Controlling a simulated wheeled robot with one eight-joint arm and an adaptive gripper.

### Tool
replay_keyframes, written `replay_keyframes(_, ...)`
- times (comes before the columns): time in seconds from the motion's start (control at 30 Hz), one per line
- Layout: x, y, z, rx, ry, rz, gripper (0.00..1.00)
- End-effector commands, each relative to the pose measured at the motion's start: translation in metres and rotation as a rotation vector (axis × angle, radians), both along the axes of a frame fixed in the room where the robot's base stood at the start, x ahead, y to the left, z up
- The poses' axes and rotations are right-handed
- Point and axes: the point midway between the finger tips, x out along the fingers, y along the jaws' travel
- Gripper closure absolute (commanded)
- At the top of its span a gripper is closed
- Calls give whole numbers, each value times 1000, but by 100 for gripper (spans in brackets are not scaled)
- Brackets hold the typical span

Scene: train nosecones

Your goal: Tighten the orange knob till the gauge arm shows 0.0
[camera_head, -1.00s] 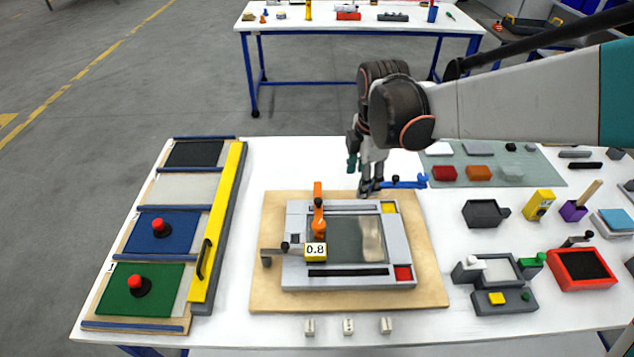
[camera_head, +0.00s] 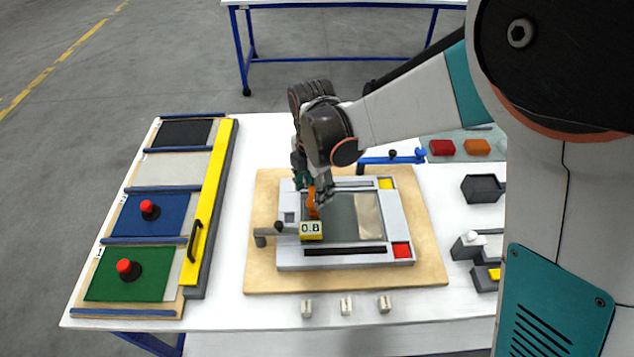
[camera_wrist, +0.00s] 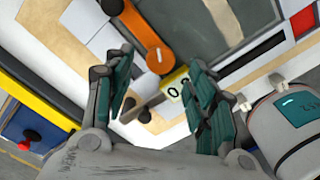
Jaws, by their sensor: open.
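The orange knob (camera_head: 312,208) is a lever-like piece on the upper left of the grey framed device (camera_head: 290,255). In the wrist view its rounded end (camera_wrist: 159,60) shows just beyond the fingertips. A yellow gauge block (camera_head: 311,231) below it reads 0.8; part of its digits shows in the wrist view (camera_wrist: 174,92). A grey gauge arm (camera_head: 270,236) reaches left from the block. My gripper (camera_head: 314,188) is over the upper left of the device, close to the knob. In the wrist view my gripper (camera_wrist: 160,92) is open, nothing between its fingers. I cannot tell whether it touches the knob.
The device lies on a wooden board (camera_head: 425,275). A panel with a yellow rail (camera_head: 208,215) stands left, with red buttons on blue and green plates. A blue-handled bar (camera_head: 392,159) lies behind. Small white blocks (camera_head: 346,306) lie in front. My arm hides much of the right.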

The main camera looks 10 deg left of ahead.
Motion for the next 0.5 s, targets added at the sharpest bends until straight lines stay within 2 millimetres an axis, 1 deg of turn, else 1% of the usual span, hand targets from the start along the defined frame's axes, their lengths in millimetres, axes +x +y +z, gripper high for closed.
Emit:
replay_keyframes(0.03,0,0,-11,0,0,0,49)
replay_keyframes(0.2,1,0,-30,0,0,-2,49)
replay_keyframes(0.33,1,0,-37,0,0,-2,49)
replay_keyframes(0.5,1,-1,-39,0,0,-2,49)
